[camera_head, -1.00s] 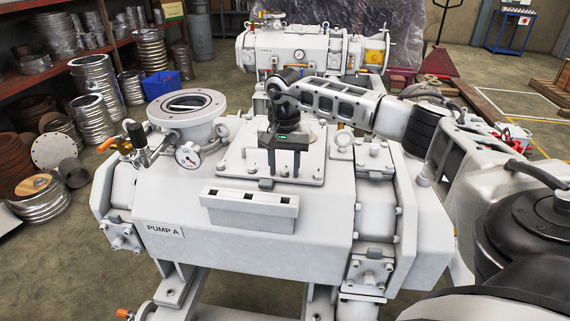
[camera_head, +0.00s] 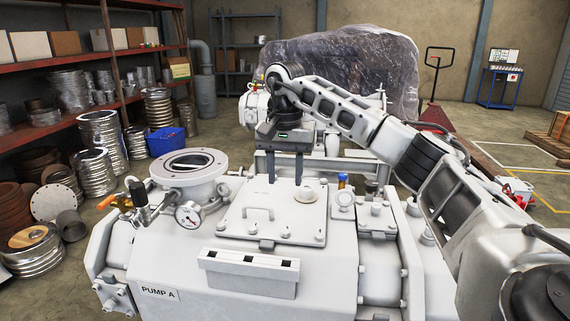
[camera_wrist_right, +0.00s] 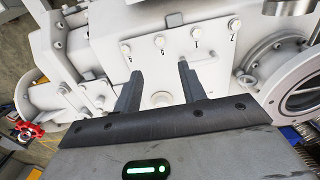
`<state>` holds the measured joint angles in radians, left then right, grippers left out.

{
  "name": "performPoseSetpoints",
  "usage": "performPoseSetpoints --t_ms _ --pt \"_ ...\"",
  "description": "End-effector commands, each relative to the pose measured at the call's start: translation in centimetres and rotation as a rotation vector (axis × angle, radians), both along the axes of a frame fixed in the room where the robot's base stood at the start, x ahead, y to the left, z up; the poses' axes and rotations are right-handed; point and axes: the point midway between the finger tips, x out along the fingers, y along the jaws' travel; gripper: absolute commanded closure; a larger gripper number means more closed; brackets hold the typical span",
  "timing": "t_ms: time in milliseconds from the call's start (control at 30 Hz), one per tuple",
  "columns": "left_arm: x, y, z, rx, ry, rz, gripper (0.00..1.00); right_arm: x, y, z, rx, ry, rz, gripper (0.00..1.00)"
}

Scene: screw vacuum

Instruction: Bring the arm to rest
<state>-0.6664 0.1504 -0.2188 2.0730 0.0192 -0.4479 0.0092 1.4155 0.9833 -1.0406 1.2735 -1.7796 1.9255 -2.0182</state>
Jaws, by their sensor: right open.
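My right arm (camera_head: 350,118) comes in from the right over the light grey pump labelled PUMP A (camera_head: 240,272). My right gripper (camera_head: 286,182) points down above the pump's square top cover (camera_head: 268,226), with its two dark fingers apart and nothing between them. In the right wrist view the fingers (camera_wrist_right: 158,90) are also apart and empty, above the pump's pale surface with several bolts (camera_wrist_right: 197,45). My left gripper does not show in any view.
Shelves (camera_head: 90,55) line the left wall. A plastic-covered machine (camera_head: 345,65) stands behind.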

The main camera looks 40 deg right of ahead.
Motion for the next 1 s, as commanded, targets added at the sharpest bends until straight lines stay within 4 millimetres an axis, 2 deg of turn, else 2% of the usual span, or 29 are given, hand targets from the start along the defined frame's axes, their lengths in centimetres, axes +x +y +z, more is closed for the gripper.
performPoseSetpoints --t_ms 33,200,800,900,967,1000 --pt "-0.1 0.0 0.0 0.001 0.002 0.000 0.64 0.1 0.0 0.8 0.000 -0.002 0.000 0.59" --pt "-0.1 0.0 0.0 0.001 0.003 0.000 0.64 0.0 0.0 2.0 0.000 0.000 0.000 0.59" --pt "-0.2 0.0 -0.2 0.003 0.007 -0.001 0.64 0.0 0.0 2.1 0.001 0.001 0.000 0.59" --pt "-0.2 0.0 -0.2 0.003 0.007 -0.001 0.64 0.3 1.0 1.3 0.022 -0.002 0.003 0.59" --pt "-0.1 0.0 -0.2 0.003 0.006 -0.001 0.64 0.8 2.5 0.2 0.060 -0.009 0.006 0.59" --pt "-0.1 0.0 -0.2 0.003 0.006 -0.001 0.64 1.1 3.9 -0.8 0.097 -0.015 0.006 0.59"
